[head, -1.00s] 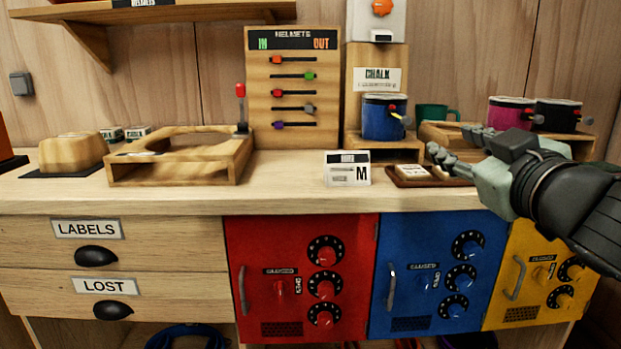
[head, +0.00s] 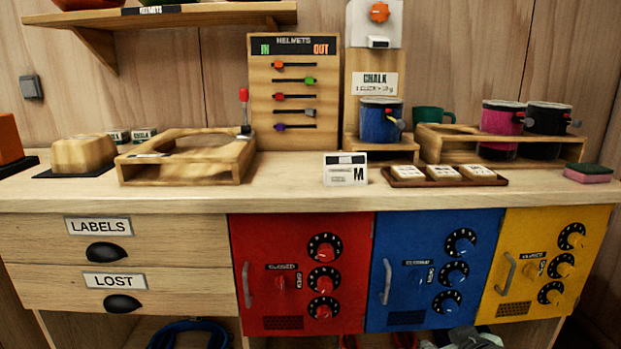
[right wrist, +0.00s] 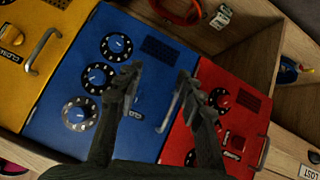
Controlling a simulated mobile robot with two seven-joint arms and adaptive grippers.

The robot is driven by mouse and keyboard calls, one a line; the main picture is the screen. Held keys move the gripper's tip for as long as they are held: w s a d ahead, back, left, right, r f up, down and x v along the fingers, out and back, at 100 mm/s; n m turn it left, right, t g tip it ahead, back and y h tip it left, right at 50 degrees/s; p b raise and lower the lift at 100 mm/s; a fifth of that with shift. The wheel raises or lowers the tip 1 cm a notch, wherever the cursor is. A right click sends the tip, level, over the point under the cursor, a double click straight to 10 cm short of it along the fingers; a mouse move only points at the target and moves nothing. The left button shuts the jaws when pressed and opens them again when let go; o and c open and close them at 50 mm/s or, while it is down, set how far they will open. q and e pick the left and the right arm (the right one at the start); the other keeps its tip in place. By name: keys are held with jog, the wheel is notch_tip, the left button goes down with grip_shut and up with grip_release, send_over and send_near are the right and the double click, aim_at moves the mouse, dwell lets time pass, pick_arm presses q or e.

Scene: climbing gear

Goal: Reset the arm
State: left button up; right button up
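My right gripper (head: 466,340) shows only in part at the bottom edge of the head view, low in front of the blue door (head: 415,290). In the right wrist view the two fingers of this gripper (right wrist: 160,80) are spread apart with nothing between them. Behind them are the blue door (right wrist: 150,45) and its handle (right wrist: 172,104); I cannot tell the distance to it. My left gripper is not in view.
Above the doors is a wooden counter (head: 290,197) with a tray of small blocks (head: 444,184), a label card (head: 345,169) and mugs. Red (head: 250,240) and yellow (head: 540,225) doors flank the blue one, with protruding knobs and handles.

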pick_arm(q)
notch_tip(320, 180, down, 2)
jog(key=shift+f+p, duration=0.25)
jog(key=shift+p, duration=0.1)
pick_arm(e)
jog(key=s+d+f+m+g, duration=0.1)
jog(key=s+f+g, duration=0.6)
jog(key=s+f, duration=1.5)
jog(key=shift+s+d+f+h, duration=0.3)
jog(key=shift+d+f, duration=0.35)
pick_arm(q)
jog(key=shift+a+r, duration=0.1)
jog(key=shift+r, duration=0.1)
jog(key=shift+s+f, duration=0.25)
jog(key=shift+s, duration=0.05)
